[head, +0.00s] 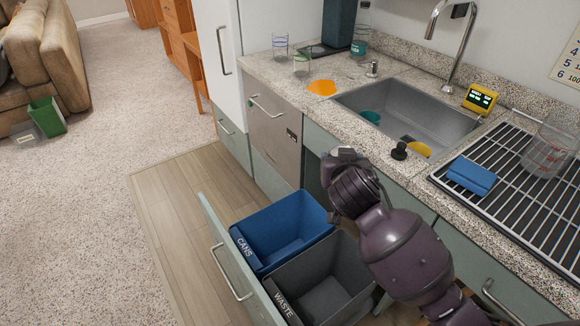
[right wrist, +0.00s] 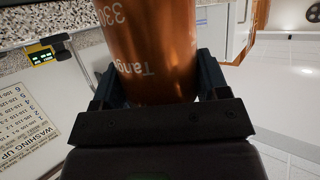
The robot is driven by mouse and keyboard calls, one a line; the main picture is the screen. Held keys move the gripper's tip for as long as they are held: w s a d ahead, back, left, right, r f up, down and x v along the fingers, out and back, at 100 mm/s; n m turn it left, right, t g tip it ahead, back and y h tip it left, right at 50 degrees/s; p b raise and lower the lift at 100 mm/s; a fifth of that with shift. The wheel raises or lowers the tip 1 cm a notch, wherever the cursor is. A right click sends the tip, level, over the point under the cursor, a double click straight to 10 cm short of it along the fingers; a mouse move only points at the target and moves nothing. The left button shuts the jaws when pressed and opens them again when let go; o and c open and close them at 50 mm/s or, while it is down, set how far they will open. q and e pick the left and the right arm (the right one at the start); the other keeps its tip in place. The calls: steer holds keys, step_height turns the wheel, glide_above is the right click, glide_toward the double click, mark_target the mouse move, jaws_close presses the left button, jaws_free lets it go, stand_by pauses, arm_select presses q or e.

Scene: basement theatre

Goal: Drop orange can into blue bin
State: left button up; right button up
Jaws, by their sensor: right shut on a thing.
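The orange can (right wrist: 148,40), with the words "Tang" and "330" on it, is held between the two dark fingers of my right gripper (right wrist: 158,82) in the right wrist view. In the head view my right arm reaches in from the lower right and its wrist (head: 352,180) is near the counter's front edge; the can and fingers are hidden there. The blue bin (head: 284,222), labelled "CANS", stands in the pulled-out drawer, below and left of that wrist. The part of its inside that I see looks empty. My left gripper is out of view.
A grey bin (head: 318,284), labelled "WASTE", sits beside the blue one in the open drawer (head: 222,250). The stone counter holds a sink (head: 415,105), a drying rack (head: 510,185) and a blue sponge (head: 471,176). Wooden floor (head: 170,220) is clear left of the drawer.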

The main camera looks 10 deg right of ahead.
arm_select(q)
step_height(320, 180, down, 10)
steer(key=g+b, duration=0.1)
steer(key=b, duration=0.9)
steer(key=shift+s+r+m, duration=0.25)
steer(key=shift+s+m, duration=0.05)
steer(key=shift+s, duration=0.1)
arm_select(e)
steer(key=w+a+f+m+g+h, duration=0.1)
steer(key=w+a+f+m+h, duration=0.1)
steer(key=w+f, duration=0.6)
steer(key=w+a+f+m+g+h, duration=0.1)
steer(key=w+a+f+m+h, duration=0.1)
steer(key=w+a+f, duration=0.3)
steer(key=w+f+h, duration=0.1)
steer(key=w+f, duration=0.3)
steer(key=f, duration=0.4)
steer(key=shift+a+m, duration=0.25)
steer(key=shift+m, duration=0.05)
